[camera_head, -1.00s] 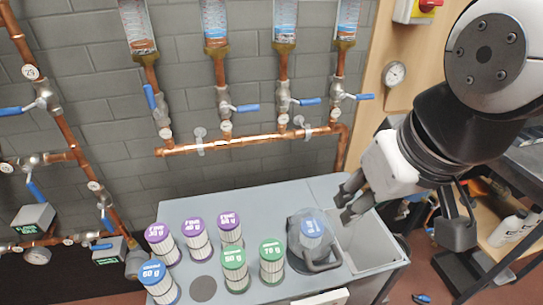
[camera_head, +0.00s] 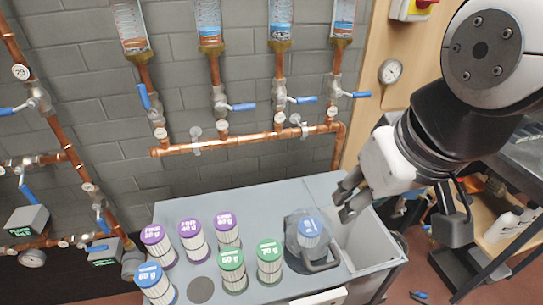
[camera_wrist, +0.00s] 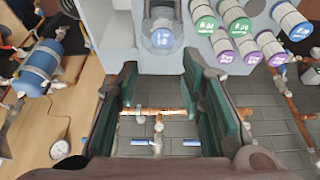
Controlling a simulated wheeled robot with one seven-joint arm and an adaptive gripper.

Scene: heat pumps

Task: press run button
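No button marked run can be made out in either view. A yellow-and-white box with a red top part (camera_head: 412,8) is on the wooden panel at the upper right of the head view, cut by the top edge. My gripper (camera_head: 347,197) is open and empty, over the right part of the grey cart, beside the clear jug. In the wrist view my gripper's two fingers (camera_wrist: 162,100) stand well apart with nothing between them; pipes and the brick wall show behind.
The grey cart (camera_head: 262,205) carries several filter cartridges (camera_head: 232,268) and a jug with a blue label (camera_head: 308,240). Copper pipes (camera_head: 250,140) with blue-handled valves run along the wall. A gauge (camera_head: 389,71) is on the wooden panel. Small boxes with green displays (camera_head: 27,220) are at left.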

